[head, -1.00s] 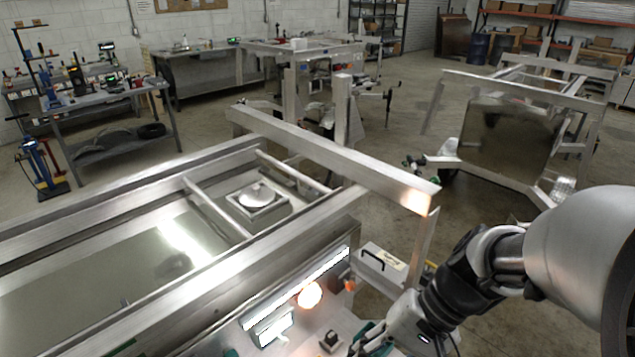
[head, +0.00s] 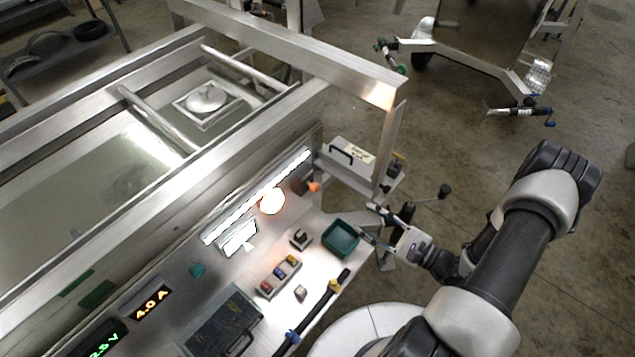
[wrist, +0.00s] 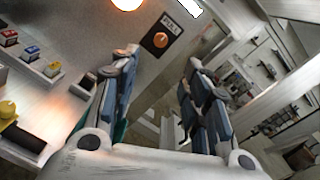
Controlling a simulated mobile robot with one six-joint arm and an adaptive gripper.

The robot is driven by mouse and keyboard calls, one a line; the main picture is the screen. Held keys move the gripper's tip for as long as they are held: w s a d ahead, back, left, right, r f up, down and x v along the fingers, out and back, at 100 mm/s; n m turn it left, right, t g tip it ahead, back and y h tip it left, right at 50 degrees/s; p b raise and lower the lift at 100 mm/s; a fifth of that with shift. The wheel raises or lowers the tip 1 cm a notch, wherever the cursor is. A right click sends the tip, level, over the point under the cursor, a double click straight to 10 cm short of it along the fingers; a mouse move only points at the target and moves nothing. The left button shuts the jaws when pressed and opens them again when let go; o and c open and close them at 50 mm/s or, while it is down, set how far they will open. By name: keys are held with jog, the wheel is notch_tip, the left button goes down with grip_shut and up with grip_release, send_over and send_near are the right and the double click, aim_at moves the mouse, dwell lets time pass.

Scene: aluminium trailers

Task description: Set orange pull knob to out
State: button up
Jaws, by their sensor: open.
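The orange pull knob (head: 314,187) sits on a dark plate on the upright panel, near its right end and right of a glowing round lamp (head: 271,201). In the wrist view the orange knob (wrist: 160,39) shows on a black plate with a white label, ahead of the gap between my fingers. My gripper (head: 367,221) is open and empty, to the right of and below the knob in the head view, apart from it. In the wrist view both fingers of my gripper (wrist: 163,60) are spread. How far out the knob stands is hard to tell.
A green tray (head: 341,243) lies on the bench close to my gripper. Left of it are a black switch (head: 300,238) and a button box (head: 280,276). A grey box with a handle (head: 347,153) and an aluminium post (head: 390,150) stand beyond. Open floor lies right.

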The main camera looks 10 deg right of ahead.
aim_at(318, 189)
jog(key=b+x, duration=0.1)
jog(key=x, duration=1.6)
jog(key=shift+w+f+b, duration=0.25)
jog(key=shift+b, duration=0.15)
jog(key=shift+d, duration=0.1)
jog(key=shift+c, duration=0.6)
grip_shut()
